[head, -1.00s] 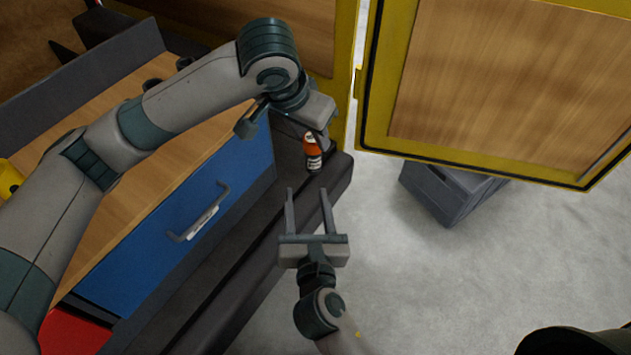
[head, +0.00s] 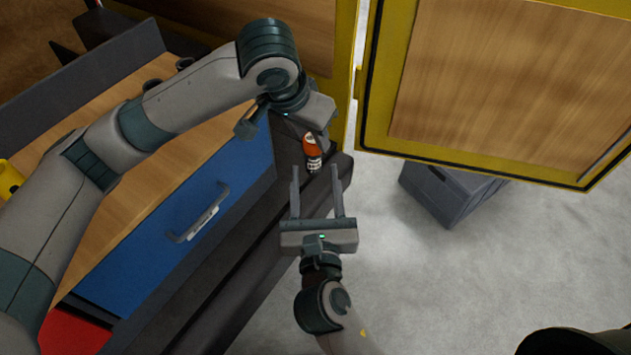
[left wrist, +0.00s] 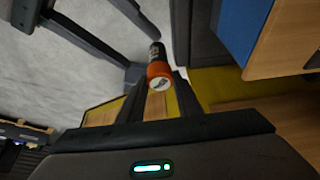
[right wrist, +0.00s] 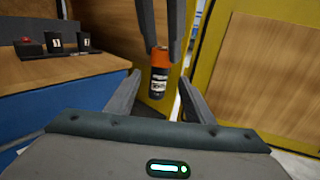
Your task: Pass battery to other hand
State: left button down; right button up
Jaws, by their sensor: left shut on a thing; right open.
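The battery (head: 313,154) is a small cylinder with an orange top and a dark, labelled lower part. My left gripper (head: 318,140) is shut on its upper part and holds it upright in the air. In the left wrist view the battery's orange end (left wrist: 159,76) faces the camera. My right gripper (head: 317,172) is open and empty just below the battery, fingers pointing up toward it. In the right wrist view the battery (right wrist: 158,77) appears between and beyond my right fingertips, with the left fingers around its orange top. I cannot tell the exact gap.
A wooden-topped workbench with a blue drawer (head: 200,215) stands at the left. A yellow-framed wooden door panel (head: 490,80) hangs at the upper right, with a grey crate (head: 445,195) below it. Numbered dark cups (right wrist: 55,43) stand on the bench.

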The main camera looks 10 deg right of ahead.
jog(key=w, duration=1.1)
jog(key=shift+d, duration=0.4)
grip_shut()
pick_arm(q)
jog(key=c, duration=1.2)
grip_release()
jog(key=v, duration=1.2)
